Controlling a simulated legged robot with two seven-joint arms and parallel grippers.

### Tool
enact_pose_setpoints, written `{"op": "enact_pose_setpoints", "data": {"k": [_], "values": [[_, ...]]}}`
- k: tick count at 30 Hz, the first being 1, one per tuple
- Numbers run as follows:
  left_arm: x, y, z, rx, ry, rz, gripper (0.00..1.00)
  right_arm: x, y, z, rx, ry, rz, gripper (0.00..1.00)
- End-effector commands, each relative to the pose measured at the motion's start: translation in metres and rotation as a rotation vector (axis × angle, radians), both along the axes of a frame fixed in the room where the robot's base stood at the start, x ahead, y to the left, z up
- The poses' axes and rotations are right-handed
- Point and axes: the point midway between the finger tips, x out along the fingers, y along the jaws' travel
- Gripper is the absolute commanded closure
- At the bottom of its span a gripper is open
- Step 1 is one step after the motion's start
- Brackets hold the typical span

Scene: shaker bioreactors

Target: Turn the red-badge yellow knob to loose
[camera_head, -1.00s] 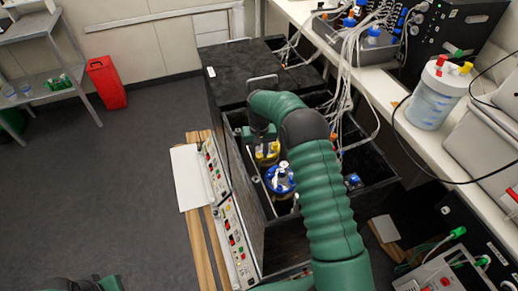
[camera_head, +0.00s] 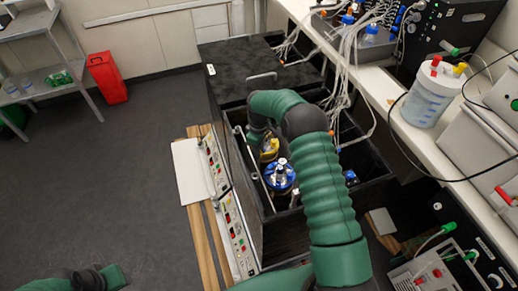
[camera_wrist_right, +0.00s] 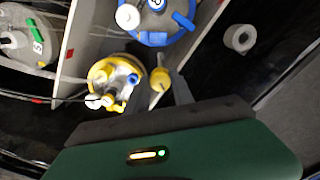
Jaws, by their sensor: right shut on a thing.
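A small yellow knob (camera_wrist_right: 160,77) shows between the fingers of my right gripper (camera_wrist_right: 157,88) in the right wrist view, and the gripper is shut on it. The knob is beside a yellow-topped vessel (camera_wrist_right: 116,72). That vessel also shows in the head view (camera_head: 269,149), partly behind my right arm, which bends down into the open black shaker box (camera_head: 226,130). The right fingertips are hidden in the head view. I cannot make out a red badge on the knob. Only a part of my left arm shows at the bottom left, without its fingers.
A blue-topped vessel (camera_head: 280,177) stands close to the yellow-topped one, and it also shows in the wrist view (camera_wrist_right: 160,22). A grey-topped vessel (camera_wrist_right: 28,45) is at the wrist view's left. Tubing (camera_head: 345,75) hangs down behind the box. A white jug (camera_head: 430,95) stands on the bench.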

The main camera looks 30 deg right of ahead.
Motion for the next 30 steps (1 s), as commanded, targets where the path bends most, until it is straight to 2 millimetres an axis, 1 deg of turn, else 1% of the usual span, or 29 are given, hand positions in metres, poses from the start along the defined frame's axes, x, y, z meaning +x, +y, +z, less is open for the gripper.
{"op": "enact_pose_setpoints", "data": {"k": [1, 9, 15, 21, 30], "values": [[0.0000, 0.0000, 0.0021, 0.000, 0.000, 0.000, 0.66, 0.0045, 0.0018, 0.0027, 0.002, -0.014, 0.042, 1.00], [0.0000, 0.0000, 0.0066, 0.000, 0.000, 0.000, 0.66, 0.0042, 0.0028, 0.0018, 0.002, -0.014, 0.287, 1.00], [0.0000, 0.0000, 0.0086, 0.000, 0.000, 0.000, 0.66, 0.0040, 0.0039, 0.0011, 0.002, -0.014, 0.431, 1.00], [0.0000, 0.0000, 0.0098, 0.000, 0.000, 0.000, 0.66, 0.0038, 0.0047, 0.0006, 0.002, -0.014, 0.527, 1.00], [0.0000, 0.0000, 0.0103, 0.000, 0.000, 0.000, 0.66, 0.0034, 0.0056, 0.0001, 0.003, -0.013, 0.583, 1.00]]}}
